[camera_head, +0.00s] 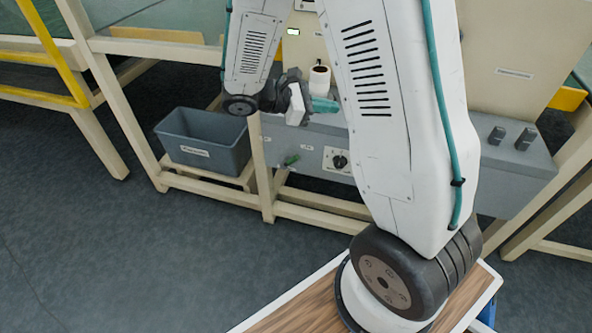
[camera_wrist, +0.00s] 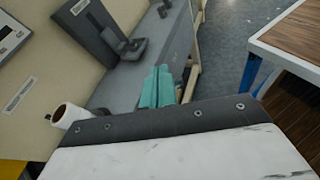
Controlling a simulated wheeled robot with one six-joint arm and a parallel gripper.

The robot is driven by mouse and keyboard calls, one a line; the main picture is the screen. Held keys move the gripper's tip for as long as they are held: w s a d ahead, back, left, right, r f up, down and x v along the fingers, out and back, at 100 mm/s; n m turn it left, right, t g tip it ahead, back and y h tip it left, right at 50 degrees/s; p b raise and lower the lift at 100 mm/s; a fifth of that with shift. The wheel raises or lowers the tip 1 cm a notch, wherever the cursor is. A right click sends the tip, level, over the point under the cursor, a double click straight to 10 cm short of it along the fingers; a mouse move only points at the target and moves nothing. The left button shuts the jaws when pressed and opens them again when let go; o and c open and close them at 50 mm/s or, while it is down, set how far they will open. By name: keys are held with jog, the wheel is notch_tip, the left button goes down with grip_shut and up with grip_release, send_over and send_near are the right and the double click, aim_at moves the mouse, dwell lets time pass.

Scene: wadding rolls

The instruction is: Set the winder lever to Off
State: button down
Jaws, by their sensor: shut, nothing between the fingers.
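A small green lever (camera_head: 292,160) sticks out from the front of the grey machine housing (camera_head: 514,165) in the head view. It is probably the winder lever; small white labels sit near it, too small to read. My gripper (camera_head: 325,104) is above and right of the green lever, near the housing's top edge. Its teal fingers are together with nothing between them. They also show closed in the wrist view (camera_wrist: 158,88), in front of the grey housing. The green lever cannot be made out in the wrist view.
A round black knob (camera_head: 340,161) on a white plate is right of the lever. A white roll (camera_head: 319,77) stands behind my gripper. A grey bin (camera_head: 205,140) sits on the low frame at left. Cream frame posts (camera_head: 262,170) stand near the lever. Open floor lies in front.

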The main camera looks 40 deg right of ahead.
aim_at(290, 160)
jog(key=w+f+n+t+h, duration=0.3)
jog(key=w+f+n+t, duration=0.3)
jog(key=f, duration=0.4)
jog(key=w+f+n+t+h, duration=0.35)
jog(key=f+n, duration=0.45)
jog(key=f, duration=0.3)
jog(key=s+a+f+n+t+y, duration=0.1)
jog(key=f+n+t, duration=0.3)
jog(key=f, duration=0.6)
jog(key=s+a+f+n+t+y, duration=0.1)
jog(key=f+n+t+y, duration=0.3)
jog(key=f, duration=0.6)
jog(key=a+n, duration=0.1)
jog(key=n, duration=0.1)
jog(key=shift+a+f+n+y, duration=0.2)
jog(key=shift+a+n+y, duration=0.1)
jog(key=shift+a+y, duration=0.05)
jog(key=w+d+r, duration=0.3)
jog(key=w+d, duration=0.3)
jog(key=w, duration=0.3)
jog(key=shift+d, duration=0.25)
jog(key=shift+w+a, duration=0.1)
